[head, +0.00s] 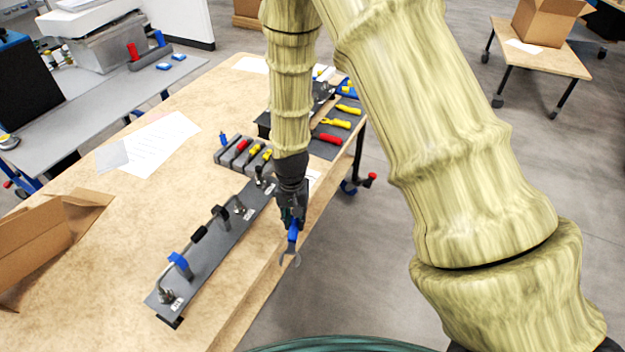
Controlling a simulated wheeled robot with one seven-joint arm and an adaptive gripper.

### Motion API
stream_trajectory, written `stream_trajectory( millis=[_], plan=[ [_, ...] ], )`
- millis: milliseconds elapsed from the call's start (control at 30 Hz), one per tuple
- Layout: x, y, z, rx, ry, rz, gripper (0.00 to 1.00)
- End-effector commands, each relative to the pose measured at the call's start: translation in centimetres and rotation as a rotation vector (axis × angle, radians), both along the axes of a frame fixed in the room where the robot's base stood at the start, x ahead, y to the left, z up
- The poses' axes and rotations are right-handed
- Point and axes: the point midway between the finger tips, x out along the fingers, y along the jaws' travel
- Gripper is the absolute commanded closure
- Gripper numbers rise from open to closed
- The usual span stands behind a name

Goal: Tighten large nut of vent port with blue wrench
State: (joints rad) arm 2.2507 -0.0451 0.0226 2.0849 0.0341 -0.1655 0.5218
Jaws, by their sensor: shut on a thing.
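The blue wrench (293,232) hangs from my gripper (291,217), its blue handle in the jaws and its grey open-ended head pointing down. My gripper is shut on it just right of a long dark grey plate (215,252), near the table's right edge. The plate carries metal fittings: one at its near end (166,296), one near its middle (240,208), and one at its far end, partly hidden by my gripper. Small labels lie beside them but are unreadable, so I cannot tell which is the vent port. The wrench appears apart from all fittings.
A grey tool holder (228,158) with red and yellow handled tools stands beyond the plate. A dark mat (325,150) holds more red and yellow tools. A cardboard box (40,240) sits at the left, with paper sheets (160,140) behind it. Open floor lies right of the table.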

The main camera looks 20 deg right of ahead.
Motion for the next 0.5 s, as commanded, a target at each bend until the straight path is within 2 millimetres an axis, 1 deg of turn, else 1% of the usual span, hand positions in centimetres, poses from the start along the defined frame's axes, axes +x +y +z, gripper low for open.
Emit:
stream_trajectory(
  millis=[33,233,500],
  plan=[
    [0.4,-0.4,0.6,-0.001,-0.001,-0.094,1.0],
    [1.7,-2.1,1.4,-0.006,0.002,-0.493,1.0],
    [3.0,-4.7,2.7,-0.012,0.0,-1.023,1.0]
  ],
)
